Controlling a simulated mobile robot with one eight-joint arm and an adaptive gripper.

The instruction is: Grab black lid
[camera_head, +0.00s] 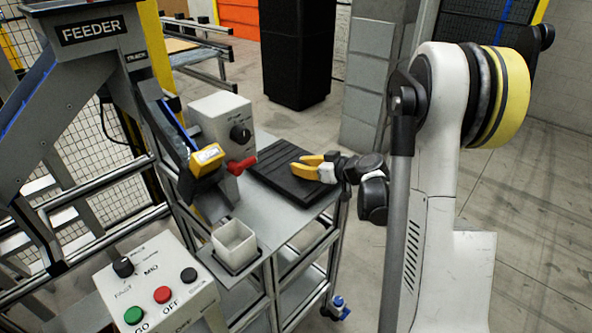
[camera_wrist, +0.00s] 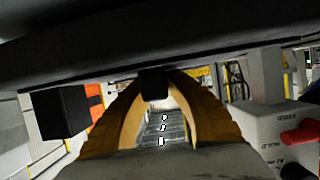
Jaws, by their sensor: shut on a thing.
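The black lid (camera_head: 268,172) is a flat, ridged slab above the grey table at the centre of the head view. My gripper (camera_head: 295,166), with yellow fingers, reaches over it from the right. In the wrist view the lid (camera_wrist: 220,48) spans the top as a dark slab seen nearly edge-on. The fingers (camera_wrist: 155,83) close on a small black knob at its middle. Whether the lid touches the table or hangs just above it, I cannot tell. The fingertips' inner faces are partly hidden by the knob.
A white control box (camera_head: 222,118) with a red handle (camera_head: 241,165) stands left of the lid. A small white square cup (camera_head: 235,244) sits at the table's front. The feeder (camera_head: 95,30) and a button box (camera_head: 160,285) are further left. A tall black bin (camera_head: 296,55) stands behind.

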